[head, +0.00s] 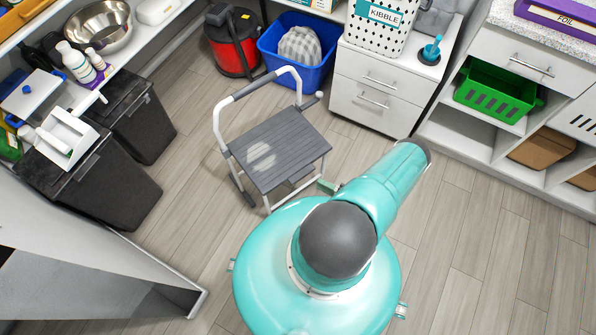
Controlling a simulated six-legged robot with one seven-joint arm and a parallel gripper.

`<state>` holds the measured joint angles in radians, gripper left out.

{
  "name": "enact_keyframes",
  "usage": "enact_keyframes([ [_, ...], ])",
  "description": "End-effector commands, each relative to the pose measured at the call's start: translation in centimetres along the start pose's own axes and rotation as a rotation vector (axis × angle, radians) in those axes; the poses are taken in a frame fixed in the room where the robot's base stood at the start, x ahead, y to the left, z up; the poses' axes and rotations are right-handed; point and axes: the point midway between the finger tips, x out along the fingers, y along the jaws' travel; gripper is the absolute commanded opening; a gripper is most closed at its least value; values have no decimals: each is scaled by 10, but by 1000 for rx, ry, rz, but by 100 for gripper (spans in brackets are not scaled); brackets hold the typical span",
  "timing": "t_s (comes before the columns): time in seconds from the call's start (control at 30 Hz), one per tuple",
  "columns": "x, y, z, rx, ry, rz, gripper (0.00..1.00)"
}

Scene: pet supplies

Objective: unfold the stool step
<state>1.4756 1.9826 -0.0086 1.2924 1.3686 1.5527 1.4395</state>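The stool (283,150) stands on the floor in the middle of the head view. It has a grey slatted seat, white tube legs and a white handle rail arched over its far left side. Some white tubing shows below the seat's front edge; whether the step there is folded or out I cannot tell. My teal arm reaches over the floor to the right of the stool. A small pale green piece (328,187) shows beside the arm at the stool's near right corner. It may be part of my gripper; the fingers are hidden behind the arm.
Black bins (95,189) stand to the left under a shelf. A red and black canister (234,43) and a blue tub (296,46) stand behind the stool. A white drawer cabinet (372,90) is behind right. Open floor lies to the right.

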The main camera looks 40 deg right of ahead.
Motion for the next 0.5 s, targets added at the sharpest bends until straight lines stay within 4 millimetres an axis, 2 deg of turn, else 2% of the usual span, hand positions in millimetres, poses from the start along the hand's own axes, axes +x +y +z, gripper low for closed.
enact_keyframes([
  [0.3, 65, 1, -1, 0, 5, 1, 36],
  [0.5, 100, 0, 0, -1, 5, 0, 36],
])
